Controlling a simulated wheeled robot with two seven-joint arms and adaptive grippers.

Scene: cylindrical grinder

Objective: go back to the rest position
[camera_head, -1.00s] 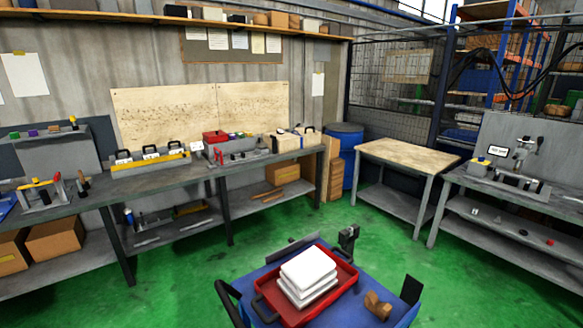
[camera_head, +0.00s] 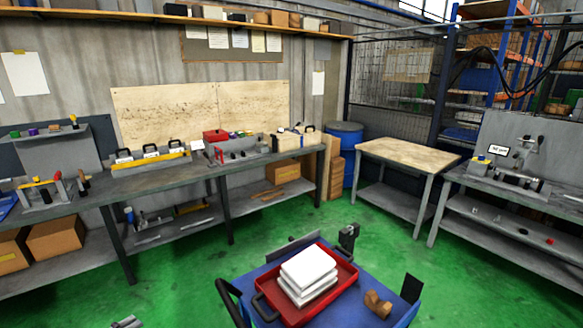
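A small grey piece, which looks like the tip of my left gripper (camera_head: 127,322), shows at the bottom edge, left of centre. Most of it is cut off by the frame, so I cannot tell whether it is open or shut. It is over the green floor, apart from the bench and the blue cart.
A long workbench (camera_head: 185,178) lines the left wall. A wooden-topped table (camera_head: 408,153) and grey bench (camera_head: 515,190) stand right.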

